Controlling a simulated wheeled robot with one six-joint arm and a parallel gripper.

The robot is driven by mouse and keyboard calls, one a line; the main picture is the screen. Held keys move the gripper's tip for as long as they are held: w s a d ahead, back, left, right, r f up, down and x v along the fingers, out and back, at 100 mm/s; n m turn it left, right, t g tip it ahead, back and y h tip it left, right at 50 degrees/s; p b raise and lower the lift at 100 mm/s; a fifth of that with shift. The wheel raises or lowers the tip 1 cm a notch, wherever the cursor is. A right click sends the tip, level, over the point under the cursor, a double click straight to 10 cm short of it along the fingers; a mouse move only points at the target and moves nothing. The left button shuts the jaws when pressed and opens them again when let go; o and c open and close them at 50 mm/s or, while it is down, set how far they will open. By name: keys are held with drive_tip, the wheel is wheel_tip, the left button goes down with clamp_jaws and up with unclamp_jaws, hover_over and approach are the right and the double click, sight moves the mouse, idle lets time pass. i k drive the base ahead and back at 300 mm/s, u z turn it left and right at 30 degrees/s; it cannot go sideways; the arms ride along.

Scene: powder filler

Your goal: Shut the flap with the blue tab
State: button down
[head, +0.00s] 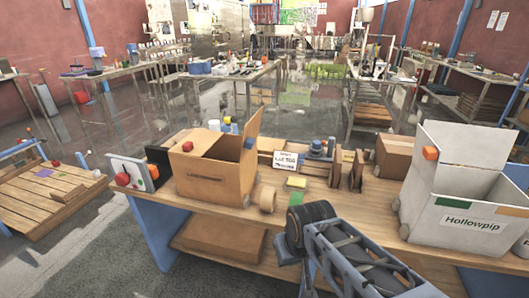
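A brown cardboard box (212,180) stands on the wooden workbench (335,210), left of centre, with its top open. One flap (253,125) stands up steeply at the box's right side, and a blue tab (249,143) is on it. An orange-red tab (187,146) is at the box's left front edge. My arm (350,250) reaches in from the bottom right, ending in view at a black round joint in front of the bench, right of the box. My gripper's fingers do not show.
A white box (465,205) marked Hollowpip stands open at the right, with an orange tab on its raised flap. A tape roll (267,198), green and yellow pads, a small sign (285,160) and wooden stands are near the cardboard box. A tilted panel (130,172) is at its left.

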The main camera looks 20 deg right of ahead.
sight(250, 130)
drive_tip(key=u, duration=0.85)
drive_tip(key=i, duration=0.7)
drive_tip(key=z, duration=0.85)
